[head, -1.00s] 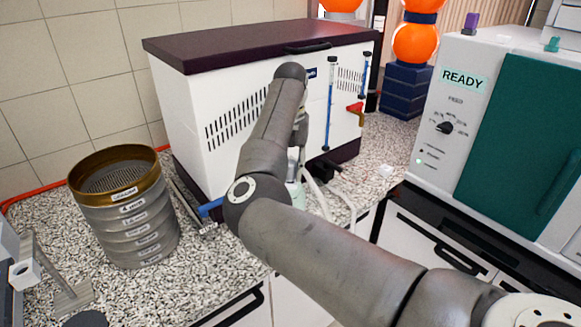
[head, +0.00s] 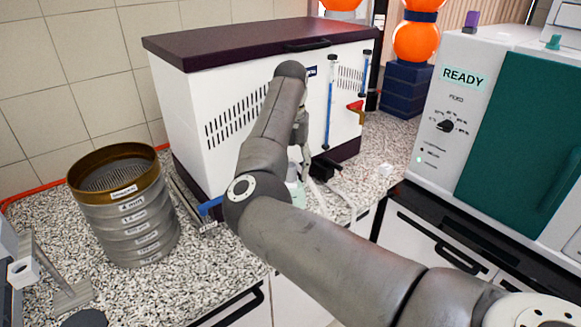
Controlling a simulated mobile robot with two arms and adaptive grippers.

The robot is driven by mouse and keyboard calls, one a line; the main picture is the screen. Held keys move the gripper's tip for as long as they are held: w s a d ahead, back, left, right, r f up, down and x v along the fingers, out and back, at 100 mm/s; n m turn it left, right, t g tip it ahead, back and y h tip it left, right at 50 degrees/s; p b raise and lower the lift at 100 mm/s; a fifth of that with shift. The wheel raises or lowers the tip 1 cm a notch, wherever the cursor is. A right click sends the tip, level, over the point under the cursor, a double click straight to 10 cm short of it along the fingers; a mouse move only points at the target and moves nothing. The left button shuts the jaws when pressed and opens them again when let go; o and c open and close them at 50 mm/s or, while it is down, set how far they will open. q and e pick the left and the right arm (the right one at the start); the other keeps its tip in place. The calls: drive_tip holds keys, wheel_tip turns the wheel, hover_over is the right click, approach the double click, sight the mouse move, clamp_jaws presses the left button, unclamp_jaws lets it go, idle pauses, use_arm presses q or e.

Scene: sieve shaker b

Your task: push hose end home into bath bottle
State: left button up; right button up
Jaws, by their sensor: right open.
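My right arm reaches in from the lower right, across the front of the white bath cabinet (head: 215,120). My right gripper (head: 303,168) points down beside the cabinet, open and mostly hidden behind my forearm. A pale green bottle (head: 296,193) shows only in part below it, behind the arm. A whitish hose (head: 343,199) lies on the counter just right of the bottle. Whether its end is in the bottle neck is hidden. My left gripper is not in view.
A stack of sieves (head: 124,215) with a brass top stands at left on the speckled counter (head: 215,262). A machine reading READY (head: 462,77) stands at right. A red valve handle (head: 356,107) and blue tube (head: 328,112) are on the cabinet front.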

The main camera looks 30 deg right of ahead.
sight(291, 164)
wheel_tip(291, 164, up, 12)
drive_tip(key=shift+f, duration=0.2)
idle(0.6)
